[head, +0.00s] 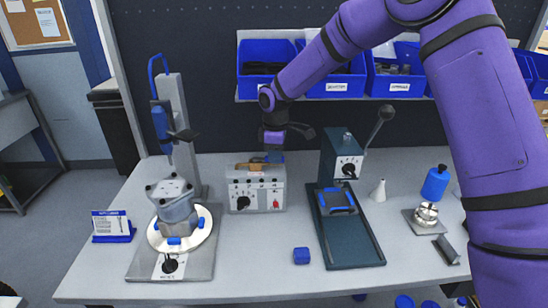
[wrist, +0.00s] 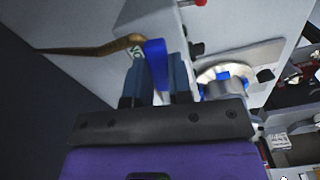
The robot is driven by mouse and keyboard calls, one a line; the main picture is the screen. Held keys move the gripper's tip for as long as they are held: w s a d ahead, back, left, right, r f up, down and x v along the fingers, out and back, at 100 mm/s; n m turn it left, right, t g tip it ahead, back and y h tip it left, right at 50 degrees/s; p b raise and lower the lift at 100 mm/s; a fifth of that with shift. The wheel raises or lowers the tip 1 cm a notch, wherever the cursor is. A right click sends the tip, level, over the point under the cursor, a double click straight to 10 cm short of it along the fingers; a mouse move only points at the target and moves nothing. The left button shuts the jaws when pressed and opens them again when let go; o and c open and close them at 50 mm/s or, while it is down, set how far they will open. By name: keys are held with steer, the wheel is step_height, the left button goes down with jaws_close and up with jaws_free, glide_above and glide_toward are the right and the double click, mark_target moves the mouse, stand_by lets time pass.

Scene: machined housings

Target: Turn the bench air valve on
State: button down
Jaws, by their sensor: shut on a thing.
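The bench air valve shows in the head view as a brass-coloured body (head: 253,166) at the top of a grey control box (head: 256,188). In the wrist view, a brass-coloured bar (wrist: 105,47) runs to a blue lever handle (wrist: 156,62). My gripper (head: 274,155) reaches down to the valve from behind the box's top edge. In the wrist view, its two fingers (wrist: 157,80) stand on either side of the blue handle and are shut on it. Lettering beside the handle is mostly hidden by it.
A fixture with a grey housing on a white round plate (head: 182,235) stands to the left. A dark green press (head: 342,160) with a tray (head: 350,250) stands to the right. Blue bins (head: 266,65) hang behind my arm.

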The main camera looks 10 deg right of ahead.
steer(key=shift+w+d+n, duration=0.1)
steer(key=shift+w+n, duration=0.5)
steer(key=shift+n, duration=0.4)
steer(key=c, duration=1)
jaws_free()
steer(key=shift+r, duration=0.15)
steer(key=shift+r, duration=0.35)
steer(key=r, duration=0.2)
steer(key=shift+s+r, duration=0.35)
steer(key=shift+s, duration=0.05)
steer(key=s+d, duration=0.1)
steer(key=s, duration=0.4)
steer(key=s+d+r, duration=0.1)
steer(key=s, duration=0.4)
steer(key=s+d, duration=0.1)
steer(key=s, duration=0.4)
steer(key=shift+r, duration=0.15)
